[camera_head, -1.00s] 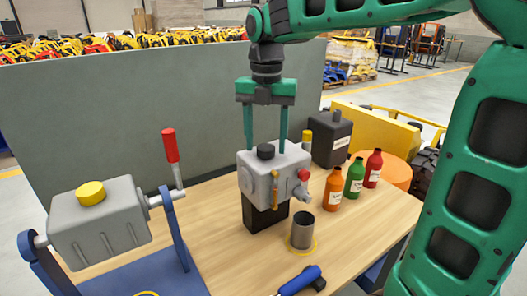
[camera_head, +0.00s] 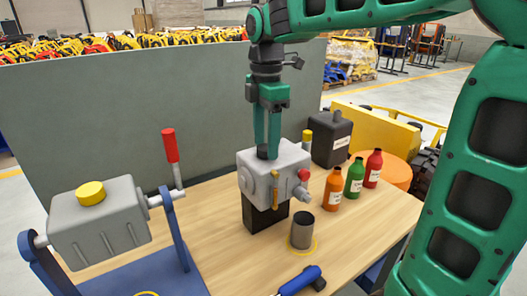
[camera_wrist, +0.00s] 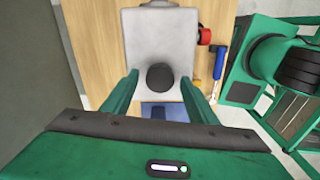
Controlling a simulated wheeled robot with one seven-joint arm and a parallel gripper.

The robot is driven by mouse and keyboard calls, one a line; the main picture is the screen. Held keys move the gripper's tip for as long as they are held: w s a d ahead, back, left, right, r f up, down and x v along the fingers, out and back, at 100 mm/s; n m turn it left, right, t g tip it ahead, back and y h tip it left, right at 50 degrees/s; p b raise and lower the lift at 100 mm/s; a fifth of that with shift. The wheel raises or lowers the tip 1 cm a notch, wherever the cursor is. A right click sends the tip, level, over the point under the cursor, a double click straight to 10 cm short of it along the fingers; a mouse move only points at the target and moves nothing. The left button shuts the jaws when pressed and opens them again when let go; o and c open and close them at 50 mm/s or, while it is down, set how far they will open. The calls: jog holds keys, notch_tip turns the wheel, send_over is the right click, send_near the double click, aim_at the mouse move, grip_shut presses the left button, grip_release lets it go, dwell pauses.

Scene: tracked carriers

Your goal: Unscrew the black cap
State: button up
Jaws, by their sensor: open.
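The black cap (camera_head: 263,152) sits on top of the grey box-shaped housing (camera_head: 284,162), which rests on a black block on the table. In the wrist view the round black cap (camera_wrist: 160,77) lies between and a little beyond the fingers. My gripper (camera_head: 267,148) points straight down over the housing, its green fingers around the cap's height and partly hiding it. In the wrist view my gripper (camera_wrist: 158,85) is open, with a gap on both sides of the cap. I cannot tell how far the fingertips reach down beside it.
A metal cup (camera_head: 302,230) stands in front of the housing. Orange (camera_head: 332,190), green (camera_head: 354,180) and red (camera_head: 373,168) bottles stand at right, near a dark canister (camera_head: 332,138). A tilting grey tank with a yellow cap (camera_head: 91,193) is at left. A grey panel (camera_head: 170,110) stands behind.

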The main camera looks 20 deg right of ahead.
jog(key=m, duration=1.3)
dwell(0.4)
jog(key=c, duration=0.9)
jog(key=n, duration=0.9)
jog(key=shift+n, duration=0.4)
